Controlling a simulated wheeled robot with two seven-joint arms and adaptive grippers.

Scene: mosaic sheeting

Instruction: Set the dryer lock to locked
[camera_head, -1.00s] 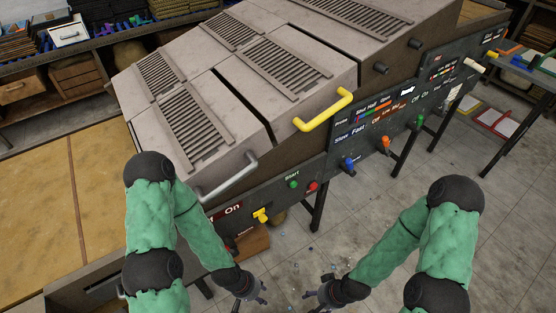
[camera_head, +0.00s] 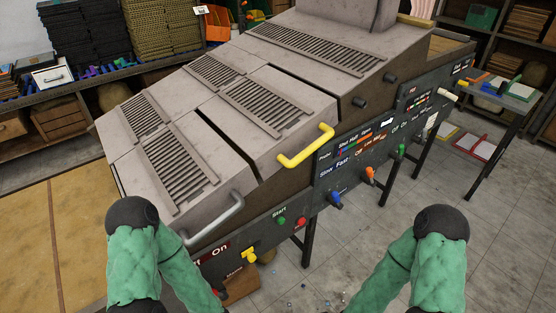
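The dryer appears to be the long grey machine (camera_head: 215,130) with slatted vents and a dark control panel along its front. The panel carries a yellow switch (camera_head: 249,256) by an "On" label, a green button (camera_head: 282,222) under "Start", a red button (camera_head: 300,222), a blue knob (camera_head: 335,199), an orange knob (camera_head: 368,174), a green knob (camera_head: 401,151) and a white handle (camera_head: 448,95). I cannot read which control is the lock; small labels are blurred. My green-sleeved arms reach in from the bottom, and both grippers are below the picture's edge.
A grey handle (camera_head: 213,221) and a yellow handle (camera_head: 307,147) stick out from the machine's front. Dark legs stand below the panel. A side table (camera_head: 510,92) is at the right. The grey floor between my arms and the panel is mostly open.

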